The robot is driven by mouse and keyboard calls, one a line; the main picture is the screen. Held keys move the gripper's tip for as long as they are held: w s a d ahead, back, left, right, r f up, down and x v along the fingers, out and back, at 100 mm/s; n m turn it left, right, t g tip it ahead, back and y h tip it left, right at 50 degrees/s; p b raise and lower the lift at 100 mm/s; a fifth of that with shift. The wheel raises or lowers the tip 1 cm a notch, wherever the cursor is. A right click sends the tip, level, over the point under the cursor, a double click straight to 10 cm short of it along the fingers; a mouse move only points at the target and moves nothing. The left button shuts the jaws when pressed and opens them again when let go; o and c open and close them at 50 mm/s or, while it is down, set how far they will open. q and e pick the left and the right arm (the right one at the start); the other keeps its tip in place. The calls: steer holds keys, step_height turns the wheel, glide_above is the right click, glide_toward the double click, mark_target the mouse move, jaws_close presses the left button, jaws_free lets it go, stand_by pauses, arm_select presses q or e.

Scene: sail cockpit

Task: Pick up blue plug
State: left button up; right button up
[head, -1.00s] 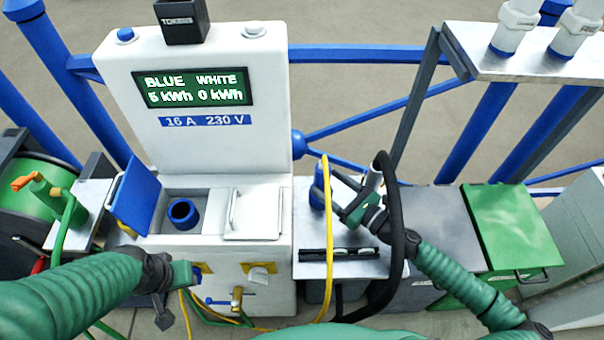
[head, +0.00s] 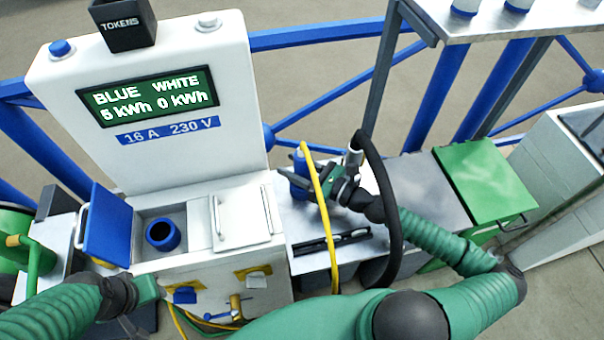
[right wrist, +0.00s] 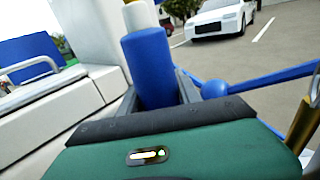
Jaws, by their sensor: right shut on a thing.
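The blue plug (head: 300,168) stands upright on the metal shelf to the right of the white pedestal, with a yellow cable arching beside it. My right gripper (head: 308,180) reaches it from the right and is shut on it. In the right wrist view the blue plug (right wrist: 150,70) rises between the grey fingers, with a pale, yellow-tipped upper end. My left gripper (head: 160,292) is low in front of the pedestal, away from the plug; its fingers are too unclear to judge.
The white pedestal (head: 155,85) has an open blue lid (head: 107,222) over a blue socket (head: 163,235) and a shut white lid (head: 240,218). A black hose (head: 388,205) loops over my right forearm. A green-topped box (head: 485,180) stands to the right.

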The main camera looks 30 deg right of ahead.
steer(key=shift+a+r, duration=0.15)
steer(key=shift+a, duration=0.25)
jaws_close()
arm_select(q)
steer(key=shift+a, duration=0.35)
arm_select(e)
steer(key=shift+d, duration=0.15)
arm_select(q)
steer(key=shift+d, duration=0.25)
arm_select(e)
steer(key=shift+d, duration=0.2)
